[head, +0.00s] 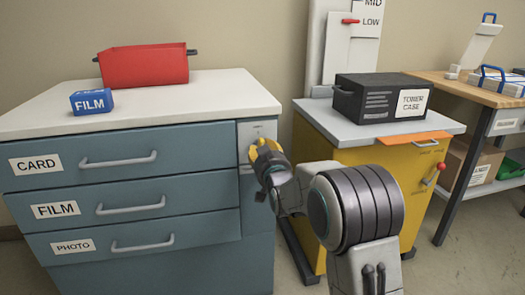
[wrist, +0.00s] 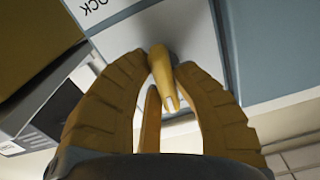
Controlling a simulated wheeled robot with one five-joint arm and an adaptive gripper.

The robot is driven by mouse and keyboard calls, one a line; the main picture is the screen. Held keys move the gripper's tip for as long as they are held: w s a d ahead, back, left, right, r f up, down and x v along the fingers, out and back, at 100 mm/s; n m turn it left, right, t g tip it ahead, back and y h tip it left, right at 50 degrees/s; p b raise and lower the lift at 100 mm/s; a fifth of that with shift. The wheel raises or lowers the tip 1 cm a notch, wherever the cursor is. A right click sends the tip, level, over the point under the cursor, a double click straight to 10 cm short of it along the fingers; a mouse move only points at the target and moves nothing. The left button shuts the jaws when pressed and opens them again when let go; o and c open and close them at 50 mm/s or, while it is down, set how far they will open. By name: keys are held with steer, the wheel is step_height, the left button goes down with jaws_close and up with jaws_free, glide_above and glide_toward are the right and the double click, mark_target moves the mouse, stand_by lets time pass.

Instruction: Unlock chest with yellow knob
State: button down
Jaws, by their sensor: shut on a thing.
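The chest (head: 200,258) is blue-grey with a white top, and its three drawers, labelled CARD, FILM and PHOTO, are shut. A light grey lock panel (head: 264,129) is at the right end of its front. In the wrist view the yellow knob (wrist: 163,79) is a tapered lever standing out from the panel, which carries partly cut-off lettering. My gripper (head: 261,151) is at this panel in the head view and largely hides the knob there. In the wrist view its yellow fingers (wrist: 168,68) are closed around the knob, one on each side.
A red bin (head: 144,66) and a blue FILM box (head: 92,101) stand on the chest. To the right, a yellow cabinet (head: 345,165) bears a black toner case (head: 375,99) and has a red-knobbed lever (head: 434,174). A wooden table (head: 450,88) stands farther right.

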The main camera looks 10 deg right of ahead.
steer(key=shift+a+n, duration=0.1)
steer(key=shift+n, duration=0.5)
steer(key=shift+r+n, duration=0.1)
steer(key=shift+n, duration=0.2)
steer(key=c, duration=1)
jaws_free()
steer(key=shift+s, duration=6)
